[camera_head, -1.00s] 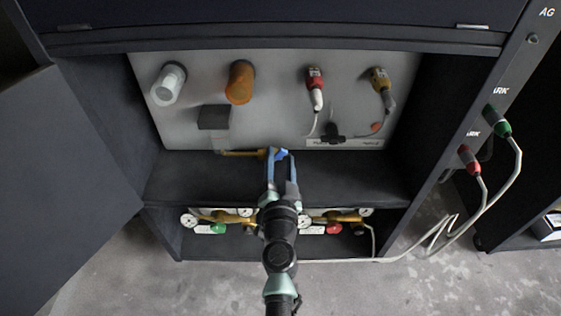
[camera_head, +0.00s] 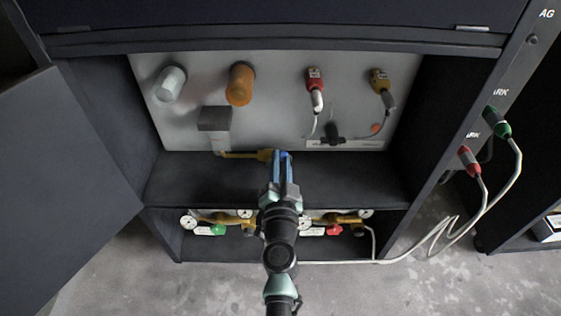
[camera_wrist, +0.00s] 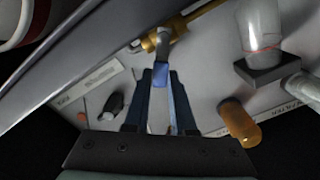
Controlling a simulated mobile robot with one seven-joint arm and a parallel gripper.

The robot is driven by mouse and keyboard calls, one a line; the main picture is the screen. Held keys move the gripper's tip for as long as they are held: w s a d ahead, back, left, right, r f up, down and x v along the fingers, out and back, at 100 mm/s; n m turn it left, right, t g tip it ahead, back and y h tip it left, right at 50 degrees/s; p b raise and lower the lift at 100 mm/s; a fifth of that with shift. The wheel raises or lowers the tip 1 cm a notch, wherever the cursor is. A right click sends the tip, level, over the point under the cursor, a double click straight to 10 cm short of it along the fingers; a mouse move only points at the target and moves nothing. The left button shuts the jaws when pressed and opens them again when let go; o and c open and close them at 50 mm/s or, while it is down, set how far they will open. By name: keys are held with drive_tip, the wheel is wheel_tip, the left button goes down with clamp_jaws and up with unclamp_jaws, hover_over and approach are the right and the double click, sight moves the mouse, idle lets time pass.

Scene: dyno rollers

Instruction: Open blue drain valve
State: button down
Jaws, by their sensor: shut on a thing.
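The blue drain valve handle (camera_head: 285,154) sits at the right end of a brass pipe (camera_head: 243,155), low on the light back panel. In the wrist view the blue handle (camera_wrist: 159,71) shows between my two fingers, with its grey stem running to the brass fitting (camera_wrist: 176,28). My gripper (camera_head: 282,161) reaches in from the front and is shut on the handle; it also shows in the wrist view (camera_wrist: 161,84). The fingers hide part of the handle.
Grey (camera_head: 170,83) and orange (camera_head: 240,84) cylinders, a red connector (camera_head: 315,85) and a black knob (camera_head: 333,132) are on the panel. The cabinet shelf (camera_head: 200,178) lies below. Gauges and brass fittings are under it. A dark door (camera_head: 70,165) stands at the left.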

drive_tip(key=shift+d+f, duration=0.1)
drive_tip(key=m, duration=0.1)
drive_tip(key=d+f+m+b, duration=0.1)
drive_tip(key=m, duration=0.1)
drive_tip(key=shift+m, duration=0.3)
drive_tip(key=shift+d+f+m+b, duration=0.15)
drive_tip(key=shift+f+m+b, duration=0.25)
drive_tip(key=shift+m, duration=0.55)
drive_tip(key=shift+d+f+m+b, duration=0.1)
drive_tip(key=shift+f+m+b, duration=0.25)
drive_tip(key=shift+m, duration=0.6)
drive_tip(key=shift+r, duration=0.1)
drive_tip(key=c, duration=0.7)
unclamp_jaws()
drive_tip(key=shift+c, duration=0.2)
drive_tip(key=shift+r, duration=0.1)
